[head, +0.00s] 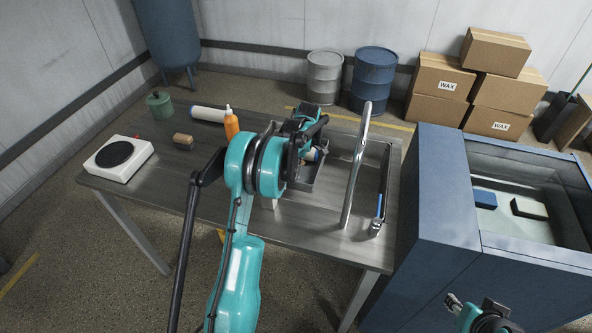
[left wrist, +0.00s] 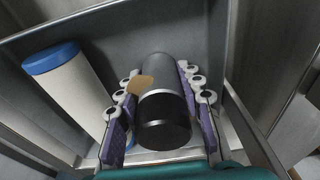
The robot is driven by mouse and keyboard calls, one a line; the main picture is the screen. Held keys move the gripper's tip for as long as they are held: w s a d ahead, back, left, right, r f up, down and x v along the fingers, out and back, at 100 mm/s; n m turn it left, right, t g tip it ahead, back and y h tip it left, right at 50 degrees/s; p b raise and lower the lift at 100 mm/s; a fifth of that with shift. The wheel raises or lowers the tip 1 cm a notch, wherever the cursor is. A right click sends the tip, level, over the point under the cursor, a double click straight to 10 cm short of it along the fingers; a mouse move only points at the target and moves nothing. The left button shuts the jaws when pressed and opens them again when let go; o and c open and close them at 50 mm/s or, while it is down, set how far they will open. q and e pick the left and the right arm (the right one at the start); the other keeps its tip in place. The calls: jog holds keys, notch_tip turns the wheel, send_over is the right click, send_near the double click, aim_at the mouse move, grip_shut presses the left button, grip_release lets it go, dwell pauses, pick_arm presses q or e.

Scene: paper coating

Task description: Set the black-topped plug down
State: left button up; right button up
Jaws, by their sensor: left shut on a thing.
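The black-topped plug (left wrist: 165,112) is a dark cylinder with a silver band and a tan patch. In the left wrist view it lies between the purple-padded fingers of my left gripper (left wrist: 158,78), which is shut on it. The plug is inside or just over a grey metal tray (left wrist: 105,32); I cannot tell whether it touches the floor. A white cylinder with a blue top (left wrist: 58,85) leans beside it on the left. In the head view my left arm hides the plug and part of the tray (head: 303,184). My right gripper (head: 486,318) shows partly at the bottom right edge, its fingers unclear.
The workbench (head: 160,200) carries a hot plate (head: 118,158), a brown block (head: 183,141), a white roll (head: 208,114), an orange bottle (head: 231,124) and a tall metal frame (head: 355,170) right of the tray. A blue tank (head: 430,185) stands at the right.

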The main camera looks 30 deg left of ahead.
pick_arm(q)
jog(key=shift+s+f, duration=0.1)
jog(key=shift+f, duration=0.05)
jog(key=o, duration=1.3)
